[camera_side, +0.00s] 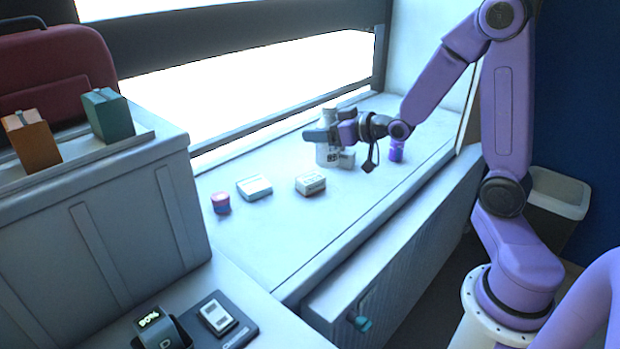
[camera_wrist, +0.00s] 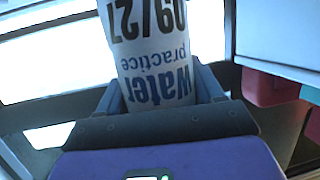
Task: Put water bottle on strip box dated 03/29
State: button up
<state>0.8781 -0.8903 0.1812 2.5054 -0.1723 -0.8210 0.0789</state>
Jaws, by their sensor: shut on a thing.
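The water bottle (camera_side: 327,153) is white and upright, standing or held near the back of the white bench top in the side view. My gripper (camera_side: 322,135) is shut around its upper body. In the wrist view, the bottle (camera_wrist: 155,50) fills the space between my fingers (camera_wrist: 160,95), and its label reads "water practice" with what looks like 09/27. Three small white strip boxes show in the side view: a flat one (camera_side: 254,187) at left, one in the middle (camera_side: 310,184), and one (camera_side: 346,159) close beside the bottle. Their dates are too small to read. I cannot tell whether the bottle touches the bench.
A red and blue round container (camera_side: 221,203) stands left of the boxes, and a purple one (camera_side: 397,150) stands right of my gripper. The front of the bench (camera_side: 290,240) is clear. An orange box (camera_side: 31,138) and teal box (camera_side: 107,114) sit on the left cabinet.

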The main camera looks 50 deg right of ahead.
jog(key=s+d+r, duration=0.1)
jog(key=s+d, duration=0.1)
jog(key=d, duration=0.1)
jog(key=shift+y, duration=0.3)
jog(key=shift+w+d+f, duration=0.55)
jog(key=shift+w+f, duration=1.6)
jog(key=shift+w, duration=0.1)
jog(key=shift+w+d+f, duration=0.6)
jog(key=shift+w+f, duration=1.6)
jog(key=shift+w, duration=0.05)
jog(key=shift+w+d+f, duration=0.55)
jog(key=shift+w+f, duration=1.6)
jog(key=shift+w, duration=0.1)
jog(key=shift+f, duration=0.1)
jog(key=o, duration=1.2)
jog(key=shift+o, duration=0.2)
